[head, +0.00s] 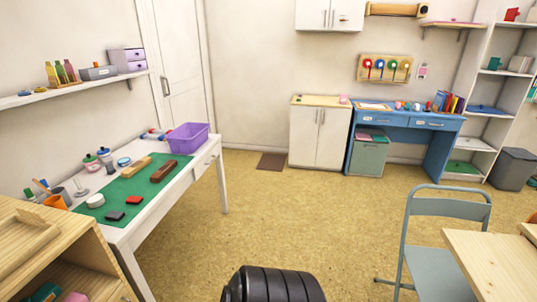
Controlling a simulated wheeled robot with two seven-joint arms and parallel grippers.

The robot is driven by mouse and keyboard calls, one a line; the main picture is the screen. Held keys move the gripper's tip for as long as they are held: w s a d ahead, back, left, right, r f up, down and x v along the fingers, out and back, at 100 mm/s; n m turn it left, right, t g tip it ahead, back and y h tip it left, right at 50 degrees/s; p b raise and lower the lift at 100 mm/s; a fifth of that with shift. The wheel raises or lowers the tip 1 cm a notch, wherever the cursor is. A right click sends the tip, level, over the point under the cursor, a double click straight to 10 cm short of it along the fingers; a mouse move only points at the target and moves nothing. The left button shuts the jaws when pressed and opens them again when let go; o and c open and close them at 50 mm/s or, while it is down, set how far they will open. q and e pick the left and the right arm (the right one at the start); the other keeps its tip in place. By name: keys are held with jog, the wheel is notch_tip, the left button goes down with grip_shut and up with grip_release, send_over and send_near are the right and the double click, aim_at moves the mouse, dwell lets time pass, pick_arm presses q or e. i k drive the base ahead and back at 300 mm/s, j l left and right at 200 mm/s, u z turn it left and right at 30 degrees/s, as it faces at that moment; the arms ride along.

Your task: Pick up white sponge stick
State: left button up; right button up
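A small pale upright item with a thin stem (81,189) stands near the left side of the white table. It may be the white sponge stick, but it is too small to tell. It stands beside a grey cup and behind a white round item (95,200). A green mat (122,190) lies on the table with a tan block (137,166), a brown block (163,171), a red pad (134,200) and a dark pad (114,215). Neither of my grippers shows in the head view.
A purple basket (188,137) stands at the table's far end. An orange cup (54,202) and lidded jars (91,162) stand along the wall side. A wooden shelf unit (70,250) is at the near left. A grey-blue chair (440,240) is at right.

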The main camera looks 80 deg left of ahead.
aim_at(81, 190)
jog(key=u, duration=3.8)
